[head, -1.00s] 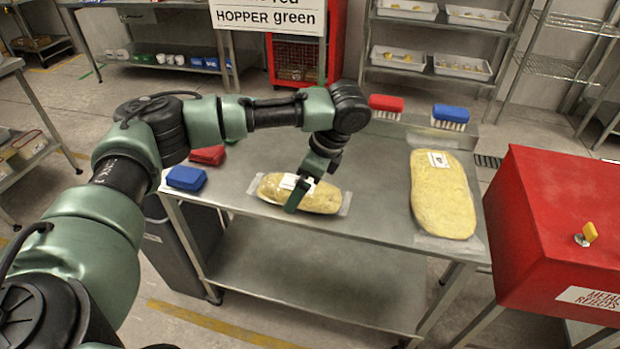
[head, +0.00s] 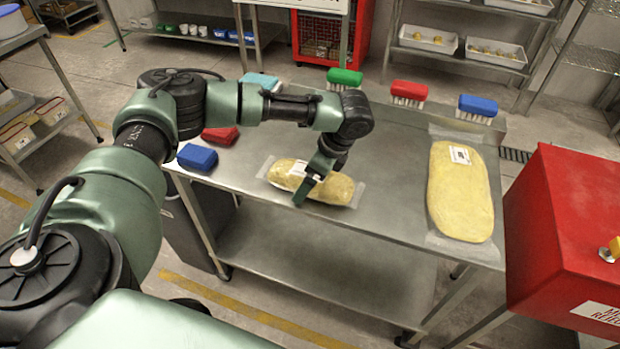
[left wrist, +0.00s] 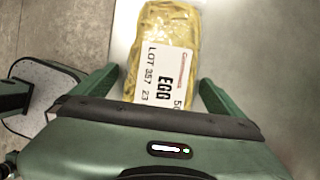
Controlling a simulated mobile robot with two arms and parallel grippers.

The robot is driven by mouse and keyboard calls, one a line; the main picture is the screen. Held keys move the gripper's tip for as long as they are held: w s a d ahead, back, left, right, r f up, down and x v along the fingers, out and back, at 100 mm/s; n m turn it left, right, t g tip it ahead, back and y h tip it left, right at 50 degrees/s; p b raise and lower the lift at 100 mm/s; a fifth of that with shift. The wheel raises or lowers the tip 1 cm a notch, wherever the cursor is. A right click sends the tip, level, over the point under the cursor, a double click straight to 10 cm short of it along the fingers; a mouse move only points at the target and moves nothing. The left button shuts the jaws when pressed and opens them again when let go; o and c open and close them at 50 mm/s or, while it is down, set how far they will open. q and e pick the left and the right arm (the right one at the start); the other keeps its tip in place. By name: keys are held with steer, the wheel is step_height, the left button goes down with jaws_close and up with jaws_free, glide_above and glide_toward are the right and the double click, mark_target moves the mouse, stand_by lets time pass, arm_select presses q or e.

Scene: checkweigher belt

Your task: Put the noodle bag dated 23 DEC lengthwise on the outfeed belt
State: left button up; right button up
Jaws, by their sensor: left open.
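A yellow noodle bag (head: 338,189) with clear ends and a white label lies near the front edge of the steel table (head: 385,205). In the left wrist view, the bag (left wrist: 181,28) has a label (left wrist: 160,80) reading "EGG", "LOT 357" and "23"; the rest of that line is hidden. My left gripper (head: 309,183) is over the bag's label end. In the left wrist view, its open fingers (left wrist: 152,92) stand either side of the bag. A larger yellow bag (head: 459,195) lies on the table's right; its label is too small to read. No belt is identifiable.
Blue (head: 197,157) and red (head: 220,135) blocks lie at the table's left. Green (head: 344,78), red (head: 408,93) and blue (head: 477,107) brushes stand at the back. A red reject box (head: 565,235) stands right. The table between the bags is clear.

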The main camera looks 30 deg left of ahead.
arm_select(q)
steer(key=c, duration=1.8)
steer(key=shift+r, duration=0.1)
steer(key=shift+c, duration=1)
